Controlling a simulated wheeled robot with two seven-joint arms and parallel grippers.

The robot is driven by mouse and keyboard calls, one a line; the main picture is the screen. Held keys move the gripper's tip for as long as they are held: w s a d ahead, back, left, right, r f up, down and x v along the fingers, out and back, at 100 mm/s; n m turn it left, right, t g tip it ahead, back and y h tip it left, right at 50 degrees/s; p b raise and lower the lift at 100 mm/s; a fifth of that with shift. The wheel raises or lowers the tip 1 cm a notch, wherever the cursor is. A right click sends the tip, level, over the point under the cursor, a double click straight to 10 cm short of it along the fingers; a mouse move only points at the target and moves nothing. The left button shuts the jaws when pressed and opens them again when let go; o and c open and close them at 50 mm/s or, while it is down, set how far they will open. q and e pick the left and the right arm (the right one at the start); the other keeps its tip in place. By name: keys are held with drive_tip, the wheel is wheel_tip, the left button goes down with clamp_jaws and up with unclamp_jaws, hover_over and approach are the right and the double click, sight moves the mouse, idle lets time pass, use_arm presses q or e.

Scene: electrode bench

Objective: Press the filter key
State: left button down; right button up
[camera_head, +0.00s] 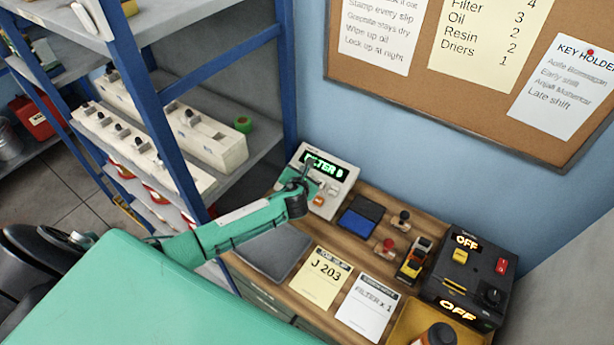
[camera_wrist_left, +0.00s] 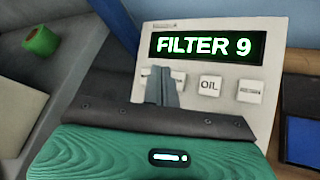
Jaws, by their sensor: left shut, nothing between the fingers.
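A light grey counter device (camera_head: 347,178) stands on the wooden bench at the back; it also fills the upper right of the left wrist view (camera_wrist_left: 270,65). Its green display (camera_wrist_left: 203,46) reads "FILTER 9". Below the display is a row of pale keys: one marked OIL (camera_wrist_left: 210,86), one to its right (camera_wrist_left: 250,91), and one at the left (camera_wrist_left: 179,77) mostly hidden behind my fingers. My left gripper (camera_head: 306,170) is shut and empty, its fingertips (camera_wrist_left: 162,70) in front of the left key. I cannot tell whether they touch it. My right gripper is out of view.
A blue-and-black pad (camera_head: 361,218), small stamps (camera_head: 388,247) and a black control box (camera_head: 465,275) with OFF displays stand to the right. A yellow card (camera_head: 320,278) and a white card (camera_head: 367,308) lie in front. A blue-framed shelf (camera_head: 230,62) rises at the left.

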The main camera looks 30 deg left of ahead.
use_arm(q)
drive_tip(key=shift+s+a+r, duration=0.1)
drive_tip(key=shift+s+r, duration=0.15)
drive_tip(key=shift+r, duration=0.3)
drive_tip(key=shift+s+r, duration=0.2)
drive_tip(key=shift+r, duration=0.35)
